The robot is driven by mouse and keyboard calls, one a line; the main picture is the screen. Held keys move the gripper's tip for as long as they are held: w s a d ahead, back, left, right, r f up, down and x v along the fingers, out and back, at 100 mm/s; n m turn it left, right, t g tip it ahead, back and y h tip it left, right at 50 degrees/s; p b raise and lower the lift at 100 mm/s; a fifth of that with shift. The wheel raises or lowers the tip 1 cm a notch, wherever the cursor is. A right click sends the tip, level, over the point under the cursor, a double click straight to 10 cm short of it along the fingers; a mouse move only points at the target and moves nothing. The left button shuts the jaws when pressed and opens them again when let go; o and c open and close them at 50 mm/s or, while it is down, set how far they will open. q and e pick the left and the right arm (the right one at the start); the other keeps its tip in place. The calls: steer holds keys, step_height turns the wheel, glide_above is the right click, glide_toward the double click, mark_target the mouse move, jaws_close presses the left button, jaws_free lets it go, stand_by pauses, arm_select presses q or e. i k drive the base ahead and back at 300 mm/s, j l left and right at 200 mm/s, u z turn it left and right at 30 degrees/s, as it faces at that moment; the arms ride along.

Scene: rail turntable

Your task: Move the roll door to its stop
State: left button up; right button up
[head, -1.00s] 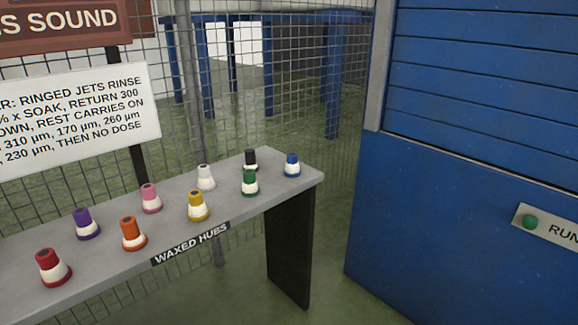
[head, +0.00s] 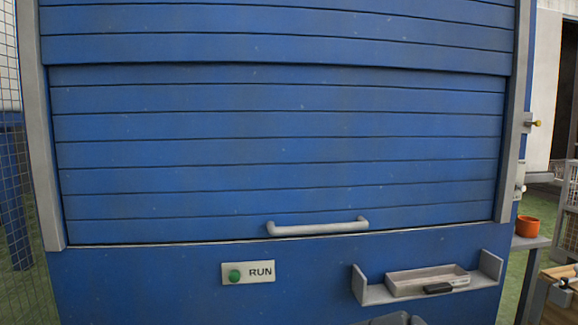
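The blue slatted roll door (head: 280,155) fills most of the head view, between two grey side rails. Its lower edge lies along the top of the blue panel below, with a thin pale line between them. A light grey bar handle (head: 318,228) is fixed near the door's lower edge, right of centre. Neither gripper can be made out. A dark grey shape at the bottom edge may be part of my own body.
A green RUN button (head: 235,276) sits on the panel under the door. To its right, a grey shelf (head: 376,294) holds a shallow tray (head: 426,281) with a dark object at its front. An orange pot (head: 527,226) stands on a side ledge at right. Wire mesh is at left.

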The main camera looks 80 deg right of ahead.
mark_target(172, 187)
steer(key=z, duration=2.5)
